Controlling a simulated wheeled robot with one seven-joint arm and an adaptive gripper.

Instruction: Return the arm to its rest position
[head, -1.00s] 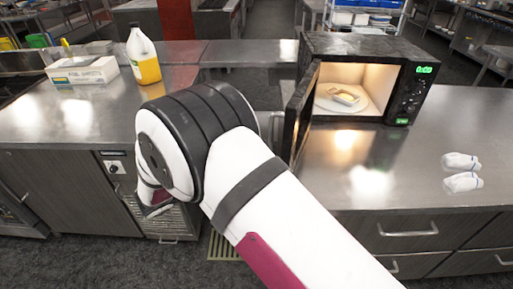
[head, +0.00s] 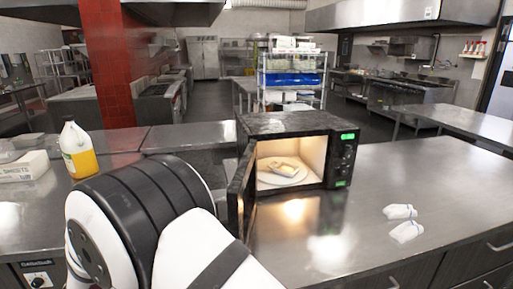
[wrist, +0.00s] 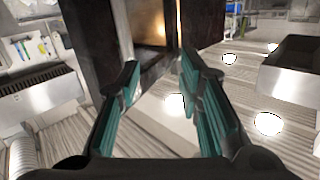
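My arm (head: 140,222) shows in the lower left of the head view, bent in front of the counter. Its hand end is hidden there. In the wrist view my gripper (wrist: 160,78) has its two teal-padded fingers wide apart with nothing between them. A dark upright panel and a lit opening lie beyond the fingertips. In the head view the microwave (head: 282,124) stands on the counter with its door (head: 241,192) open and its inside lit. A plate (head: 268,180) with a pale item (head: 285,166) on it sits inside.
The steel counter (head: 370,195) carries two small white objects (head: 403,222) at right. A yellow-filled jug (head: 82,155) and a white box (head: 22,167) stand at left. The open door lies close beside my arm. A red pillar (head: 105,62) and shelving (head: 293,62) stand behind.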

